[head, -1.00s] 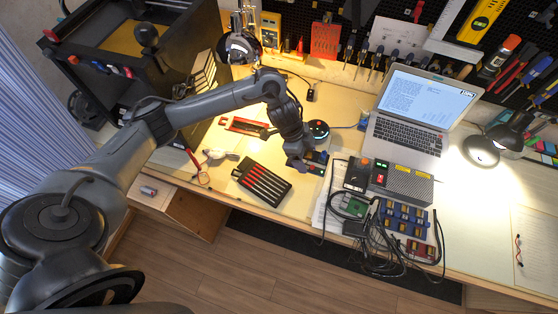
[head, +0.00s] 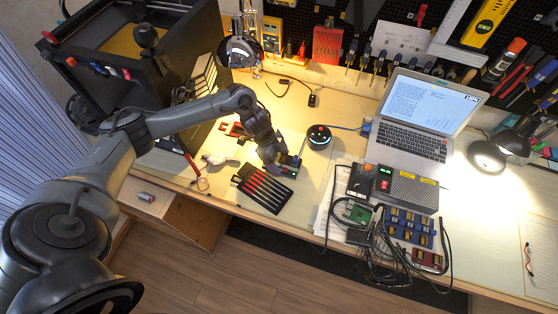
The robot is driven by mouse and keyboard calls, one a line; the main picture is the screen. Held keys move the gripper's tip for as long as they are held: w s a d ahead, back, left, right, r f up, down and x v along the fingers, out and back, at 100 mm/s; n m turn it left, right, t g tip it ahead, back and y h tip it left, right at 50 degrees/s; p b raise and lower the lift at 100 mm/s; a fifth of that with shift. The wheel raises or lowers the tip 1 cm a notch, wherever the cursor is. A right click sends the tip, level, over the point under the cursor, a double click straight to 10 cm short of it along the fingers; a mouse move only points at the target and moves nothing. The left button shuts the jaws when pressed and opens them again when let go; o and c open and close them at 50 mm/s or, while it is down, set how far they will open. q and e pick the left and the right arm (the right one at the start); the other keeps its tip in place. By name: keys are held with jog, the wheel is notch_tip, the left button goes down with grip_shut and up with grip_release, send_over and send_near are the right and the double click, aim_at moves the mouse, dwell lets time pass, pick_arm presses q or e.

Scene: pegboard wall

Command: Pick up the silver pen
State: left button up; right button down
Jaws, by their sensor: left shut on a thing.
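My left gripper (head: 284,166) reaches down over the workbench, at the upper right edge of a black slotted tray with red strips (head: 262,189). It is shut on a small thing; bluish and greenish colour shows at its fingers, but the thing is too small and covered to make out. I cannot pick out a silver pen clearly anywhere in the head view; it may be hidden by the gripper. My right gripper is not in view.
A round black device (head: 319,137) stands just right of the gripper. Further right are a control box (head: 411,191), tangled black cables (head: 385,262), a laptop (head: 412,143) and a lamp (head: 487,157). A black open-framed machine (head: 120,75) stands at left.

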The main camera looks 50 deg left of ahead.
pick_arm(q)
jog(key=shift+f, duration=0.6)
jog(key=shift+f, duration=0.15)
jog(key=o, duration=0.9)
